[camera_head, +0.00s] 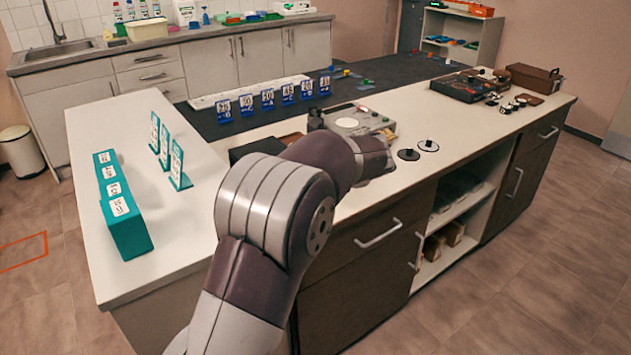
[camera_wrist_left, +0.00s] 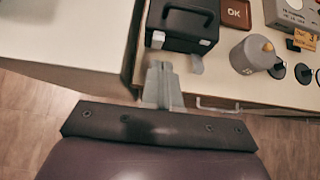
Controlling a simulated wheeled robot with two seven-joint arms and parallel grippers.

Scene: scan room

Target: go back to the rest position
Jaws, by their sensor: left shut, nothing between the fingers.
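My left arm reaches from the bottom of the head view over the counter (camera_head: 480,130). Its gripper is hidden behind the arm there. In the left wrist view my left gripper (camera_wrist_left: 162,84) shows with its pale fingers together and nothing held. The fingertips appear over the counter's front edge, close below a black case with a handle (camera_wrist_left: 185,28). Whether they touch the case cannot be told. My right gripper is in neither view.
A grey cylinder (camera_wrist_left: 251,56) and a brown OK pad (camera_wrist_left: 233,12) are right of the case. Black discs (camera_head: 408,154) lie near the front edge. Teal boxes (camera_head: 128,225) and teal stands (camera_head: 178,168) are on the left white counter, whose near end is clear.

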